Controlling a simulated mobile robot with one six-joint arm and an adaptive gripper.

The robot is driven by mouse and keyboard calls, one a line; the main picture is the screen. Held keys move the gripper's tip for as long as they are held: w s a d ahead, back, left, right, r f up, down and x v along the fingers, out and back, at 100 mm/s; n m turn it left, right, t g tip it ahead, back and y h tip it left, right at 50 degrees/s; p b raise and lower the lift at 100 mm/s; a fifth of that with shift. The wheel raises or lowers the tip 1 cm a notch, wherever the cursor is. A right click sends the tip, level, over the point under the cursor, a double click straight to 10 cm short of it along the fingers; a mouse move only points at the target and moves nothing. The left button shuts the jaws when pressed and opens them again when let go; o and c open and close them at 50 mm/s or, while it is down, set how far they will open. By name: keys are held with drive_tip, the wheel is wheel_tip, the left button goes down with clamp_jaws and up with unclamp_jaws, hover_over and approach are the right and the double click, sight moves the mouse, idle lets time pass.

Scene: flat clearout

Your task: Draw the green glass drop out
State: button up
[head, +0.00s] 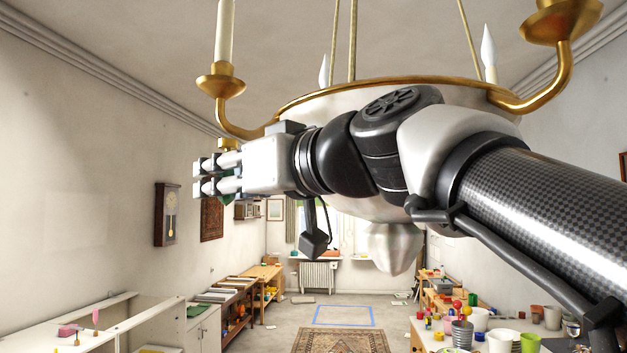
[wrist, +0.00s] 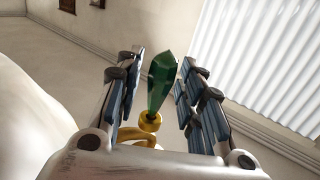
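The green glass drop (wrist: 161,82) is a dark green faceted piece in the wrist view, with its narrow end in a small gold cup (wrist: 150,122). A curved gold arm (wrist: 136,135) lies below the cup. My gripper (wrist: 162,80) is open, with one finger on each side of the drop. A gap shows between the drop and the left finger; the gap to the right finger looks narrow. In the head view my gripper (head: 205,177) is at the left side of the chandelier, and a bit of green shows behind its fingers.
The chandelier has a gold-rimmed pale bowl (head: 350,93), candle arms (head: 222,85) and hanging rods close around my arm. A wall clock (head: 166,214) hangs at left. Below are a white cabinet (head: 115,312), a cluttered table at right and a rug (head: 338,341).

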clamp_jaws()
idle(0.5)
